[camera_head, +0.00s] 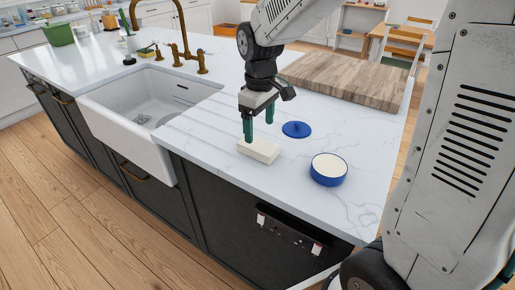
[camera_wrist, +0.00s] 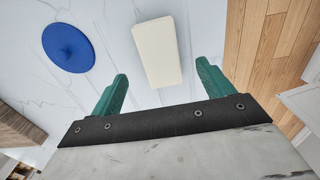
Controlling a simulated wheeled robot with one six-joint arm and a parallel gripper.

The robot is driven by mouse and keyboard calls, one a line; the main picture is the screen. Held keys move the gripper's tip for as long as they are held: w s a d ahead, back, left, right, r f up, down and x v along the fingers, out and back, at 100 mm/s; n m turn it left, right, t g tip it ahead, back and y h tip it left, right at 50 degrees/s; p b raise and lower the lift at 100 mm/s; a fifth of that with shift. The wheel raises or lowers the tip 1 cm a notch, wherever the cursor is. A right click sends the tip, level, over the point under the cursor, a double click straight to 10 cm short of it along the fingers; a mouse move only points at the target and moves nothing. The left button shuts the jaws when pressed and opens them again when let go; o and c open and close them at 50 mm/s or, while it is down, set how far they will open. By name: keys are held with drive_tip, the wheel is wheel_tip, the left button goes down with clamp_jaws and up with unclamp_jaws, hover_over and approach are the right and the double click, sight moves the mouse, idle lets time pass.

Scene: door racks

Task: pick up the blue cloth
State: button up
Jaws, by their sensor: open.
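A flat, round blue piece (camera_head: 297,129) lies on the white counter; it also shows at the upper left in the wrist view (camera_wrist: 68,47). It has a small mark at its middle, and I cannot tell whether it is the cloth or a lid. No other cloth-like blue thing shows. My gripper (camera_head: 258,126) points down over the counter, open and empty, to the left of the blue piece. A cream block (camera_head: 258,150) lies just in front of my fingertips; in the wrist view the block (camera_wrist: 158,52) is ahead of the open fingers, apparently apart from them.
A blue round tub with a cream top (camera_head: 329,170) stands right of the block, near the counter's front edge. A wooden board (camera_head: 345,77) lies behind. A white sink (camera_head: 150,100) with a brass faucet (camera_head: 183,45) is at left.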

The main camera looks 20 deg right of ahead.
sight(258, 144)
drive_tip(key=f, duration=0.6)
drive_tip(key=shift+w+a+f, duration=0.1)
drive_tip(key=shift+w+f, duration=0.15)
drive_tip(key=shift+f, duration=0.15)
drive_tip(key=c, duration=1.1)
drive_tip(key=shift+c, duration=0.2)
drive_tip(key=shift+r, duration=0.15)
wheel_tip(258, 144, up, 4)
drive_tip(key=shift+f, duration=0.2)
drive_tip(key=s+d, duration=0.1)
drive_tip(key=s, duration=0.4)
drive_tip(key=s+d, duration=0.1)
drive_tip(key=s, duration=0.4)
drive_tip(key=s+d+r, duration=0.1)
drive_tip(key=s, duration=0.5)
